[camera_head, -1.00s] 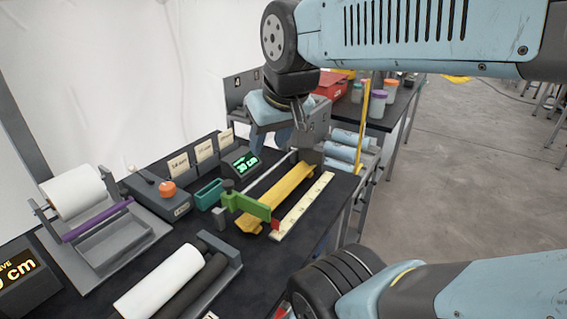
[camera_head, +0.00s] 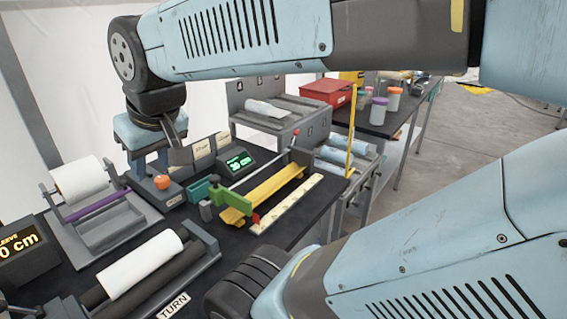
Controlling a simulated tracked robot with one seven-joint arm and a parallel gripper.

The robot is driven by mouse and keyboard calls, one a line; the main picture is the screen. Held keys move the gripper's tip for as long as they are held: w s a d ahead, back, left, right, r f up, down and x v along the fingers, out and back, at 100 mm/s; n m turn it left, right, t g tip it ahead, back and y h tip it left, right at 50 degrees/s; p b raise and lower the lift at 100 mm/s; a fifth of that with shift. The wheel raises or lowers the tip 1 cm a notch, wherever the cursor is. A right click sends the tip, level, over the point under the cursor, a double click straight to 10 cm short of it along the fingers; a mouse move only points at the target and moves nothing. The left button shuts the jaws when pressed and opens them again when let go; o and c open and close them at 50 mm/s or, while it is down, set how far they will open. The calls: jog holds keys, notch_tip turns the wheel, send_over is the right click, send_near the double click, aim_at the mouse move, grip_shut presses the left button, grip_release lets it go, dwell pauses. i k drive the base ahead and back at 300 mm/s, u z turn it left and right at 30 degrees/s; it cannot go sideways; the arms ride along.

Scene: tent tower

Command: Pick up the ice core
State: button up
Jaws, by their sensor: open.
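A pale, bluish-white cylinder (camera_head: 266,108), which looks like an ice core, lies in the top of a grey rack (camera_head: 285,128) at the back of the bench. Several similar pale blue cylinders (camera_head: 345,158) lie on a lower shelf to its right. A plain white cylinder (camera_head: 142,264) rests on dark rollers at the front; I cannot tell whether it is ice or a roll. My gripper (camera_head: 160,160) is open and points down at the left of the rack, apart from these cylinders. Its fingertips are partly hidden against the bench equipment.
A yellow trough (camera_head: 268,193) with a green stop (camera_head: 235,203) and a pale ruler (camera_head: 288,205) lie mid-bench. A white roll (camera_head: 78,180) sits in a holder at left. A yellow post (camera_head: 353,130) stands by the shelf. My arm covers much of the right side.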

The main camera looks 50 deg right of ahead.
aim_at(327, 167)
jog(key=z, duration=0.1)
jog(key=k, duration=1.25)
jog(key=z, duration=2)
jog(key=i, duration=1.65)
